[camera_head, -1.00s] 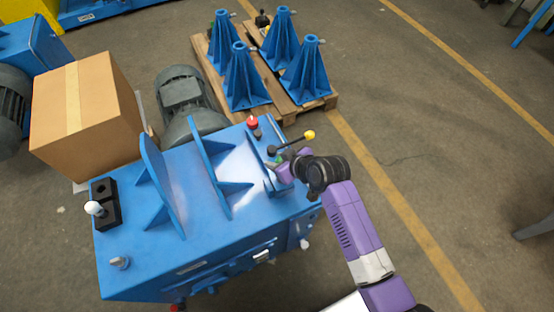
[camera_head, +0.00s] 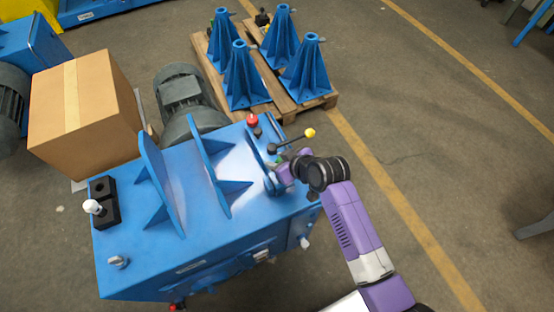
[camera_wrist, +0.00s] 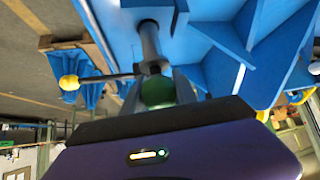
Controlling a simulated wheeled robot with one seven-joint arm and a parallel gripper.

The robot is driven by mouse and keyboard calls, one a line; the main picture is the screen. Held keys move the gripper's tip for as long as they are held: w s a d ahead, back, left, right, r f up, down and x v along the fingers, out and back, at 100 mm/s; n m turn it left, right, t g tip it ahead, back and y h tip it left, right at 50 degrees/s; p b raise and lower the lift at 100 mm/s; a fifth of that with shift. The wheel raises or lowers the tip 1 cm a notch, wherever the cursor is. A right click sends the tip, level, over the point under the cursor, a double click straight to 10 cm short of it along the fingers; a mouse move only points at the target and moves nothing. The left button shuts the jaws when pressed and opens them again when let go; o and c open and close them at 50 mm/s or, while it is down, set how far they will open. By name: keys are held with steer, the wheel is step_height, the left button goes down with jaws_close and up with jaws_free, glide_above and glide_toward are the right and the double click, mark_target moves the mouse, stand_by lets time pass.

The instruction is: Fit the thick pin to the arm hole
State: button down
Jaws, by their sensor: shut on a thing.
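The thick pin (camera_wrist: 148,42) shows in the wrist view as a grey shaft with a green head. My gripper (camera_wrist: 160,92) is shut on that green head. The shaft points at the dark arm hole (camera_wrist: 148,22) in the blue part. Its end meets the hole's edge in this view, but I cannot tell how deep it sits. In the head view my gripper (camera_head: 279,174) is at the right end of the blue machine (camera_head: 200,235), close to the blue arm. There my gripper and wrist mostly hide the pin and hole.
A lever with a yellow knob (camera_head: 310,133) is close above my gripper. A red knob (camera_head: 252,120) and upright blue plates (camera_head: 212,160) stand to the left. A black block (camera_head: 108,213) holds a white-topped pin (camera_head: 92,207).

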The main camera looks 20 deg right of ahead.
steer(key=shift+f+b, duration=1.95)
steer(key=shift+f, duration=0.7)
steer(key=shift+r, duration=0.15)
steer(key=shift+r+p, duration=2.65)
steer(key=shift+r, duration=0.2)
steer(key=shift+f+b, duration=1.35)
steer(key=shift+f, duration=0.7)
